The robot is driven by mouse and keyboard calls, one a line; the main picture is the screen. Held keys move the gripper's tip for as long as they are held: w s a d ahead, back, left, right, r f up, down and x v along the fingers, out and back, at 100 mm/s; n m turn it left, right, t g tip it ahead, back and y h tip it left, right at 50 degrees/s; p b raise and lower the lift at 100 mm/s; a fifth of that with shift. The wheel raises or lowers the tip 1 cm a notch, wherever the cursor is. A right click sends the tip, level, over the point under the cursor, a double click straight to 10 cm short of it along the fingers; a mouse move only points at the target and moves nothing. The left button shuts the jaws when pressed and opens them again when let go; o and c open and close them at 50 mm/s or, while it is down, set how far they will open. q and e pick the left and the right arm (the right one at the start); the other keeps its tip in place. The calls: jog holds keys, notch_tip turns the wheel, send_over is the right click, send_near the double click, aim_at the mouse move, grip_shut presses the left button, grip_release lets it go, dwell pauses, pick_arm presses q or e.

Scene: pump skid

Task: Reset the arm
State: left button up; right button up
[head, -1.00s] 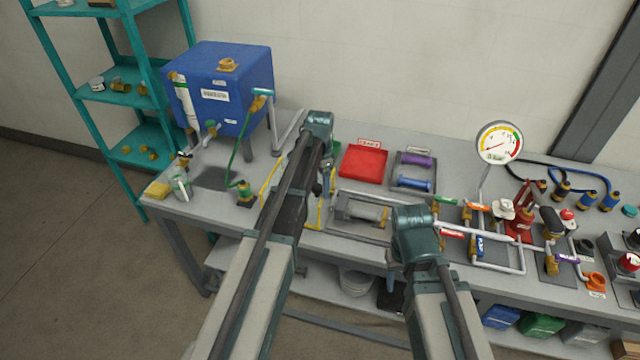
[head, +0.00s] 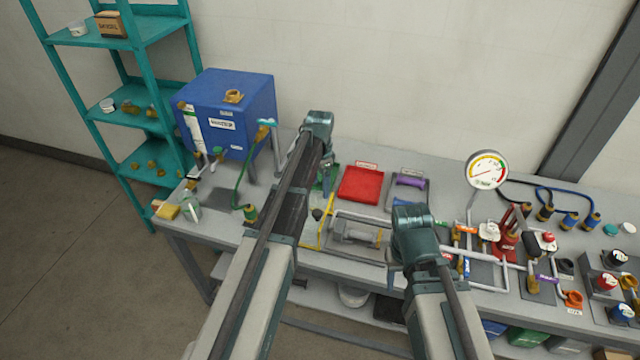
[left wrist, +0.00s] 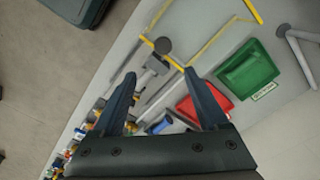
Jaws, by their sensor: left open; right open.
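My left arm reaches in from the left in the head view, and its gripper (head: 322,180) is over the bench beside the red tray. In the left wrist view the two dark fingers of the left gripper (left wrist: 163,90) are spread apart with nothing held between them. Beneath them are a grey cylinder part (left wrist: 150,75) and yellow bench markings (left wrist: 200,55). My right arm stands at the lower middle of the head view, and its gripper (head: 393,275) points down by the bench's front edge. Its fingers are mostly hidden behind the wrist, and I see nothing held.
A blue tank (head: 228,110) stands at the bench's left end, before a teal shelf (head: 130,115). A red tray (head: 361,184) and a green tray (left wrist: 248,70) lie near the left gripper. A pressure gauge (head: 487,170), pipes and valves crowd the right side.

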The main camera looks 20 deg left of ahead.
pick_arm(q)
jog(key=shift+r, duration=0.65)
pick_arm(e)
jog(key=shift+r, duration=0.65)
pick_arm(q)
jog(key=s+d+f+n+b, duration=0.1)
jog(key=s+d+f+b, duration=0.4)
jog(key=s, duration=0.3)
jog(key=s+d+f+n+b, duration=0.2)
jog(key=s+d+f+b, duration=0.3)
jog(key=s, duration=0.4)
jog(key=s+d+f+n+y+b, duration=0.1)
jog(key=s+d+f+n+b, duration=0.1)
jog(key=s+d+f+b, duration=0.3)
jog(key=s+f+b, duration=0.1)
jog(key=s+f, duration=0.1)
jog(key=s, duration=0.2)
jog(key=shift+s+d+b, duration=0.15)
jog(key=shift+d+b, duration=0.15)
jog(key=shift+d, duration=0.1)
pick_arm(e)
notch_tip(320, 180, down, 17)
